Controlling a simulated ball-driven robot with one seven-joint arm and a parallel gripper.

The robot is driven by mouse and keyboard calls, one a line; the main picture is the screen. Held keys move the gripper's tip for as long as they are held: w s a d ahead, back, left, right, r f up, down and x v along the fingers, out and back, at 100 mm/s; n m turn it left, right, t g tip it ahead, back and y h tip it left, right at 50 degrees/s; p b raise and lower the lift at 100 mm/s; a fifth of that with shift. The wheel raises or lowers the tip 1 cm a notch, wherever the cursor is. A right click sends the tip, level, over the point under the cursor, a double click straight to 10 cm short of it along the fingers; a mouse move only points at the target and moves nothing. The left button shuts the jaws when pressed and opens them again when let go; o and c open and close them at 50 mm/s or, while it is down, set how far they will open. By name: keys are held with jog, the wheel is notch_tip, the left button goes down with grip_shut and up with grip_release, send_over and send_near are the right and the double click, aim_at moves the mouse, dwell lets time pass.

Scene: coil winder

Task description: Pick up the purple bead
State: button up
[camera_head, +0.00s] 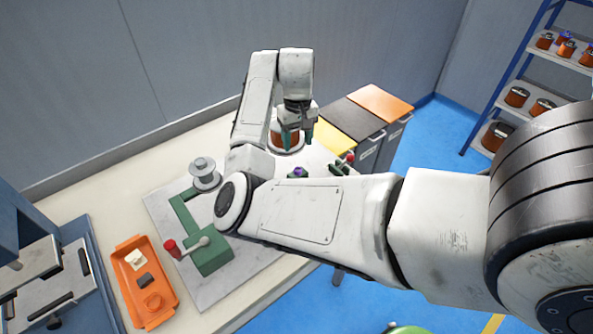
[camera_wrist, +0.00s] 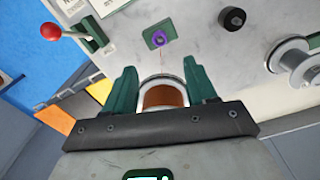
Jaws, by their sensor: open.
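The purple bead (camera_head: 298,172) sits on a small green block on the grey plate. In the wrist view the purple bead (camera_wrist: 159,38) is ring-like and lies ahead of the fingertips, with a thin reddish line running from it toward the spool. My gripper (camera_head: 297,141) is above the back of the plate, beyond the bead, with its fingers pointing down. In the wrist view my gripper (camera_wrist: 160,66) has its two green fingers wide apart. Nothing is gripped. A copper spool (camera_wrist: 163,96) shows between and beyond the fingers.
A red-knobbed lever (camera_wrist: 52,32) and a black knob (camera_wrist: 232,18) flank the bead. The green winder (camera_head: 209,255) with its crank and a grey reel (camera_head: 204,172) stand left. An orange tray (camera_head: 133,258) lies farther left. Coloured-topped bins (camera_head: 378,104) stand at right.

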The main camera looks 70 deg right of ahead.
aim_at(298, 169)
notch_tip(298, 169, down, 10)
jog(key=shift+s+a+f+p, duration=0.1)
jog(key=shift+f+p, duration=0.15)
jog(key=shift+p, duration=0.6)
jog(key=shift+c, duration=0.3)
grip_shut()
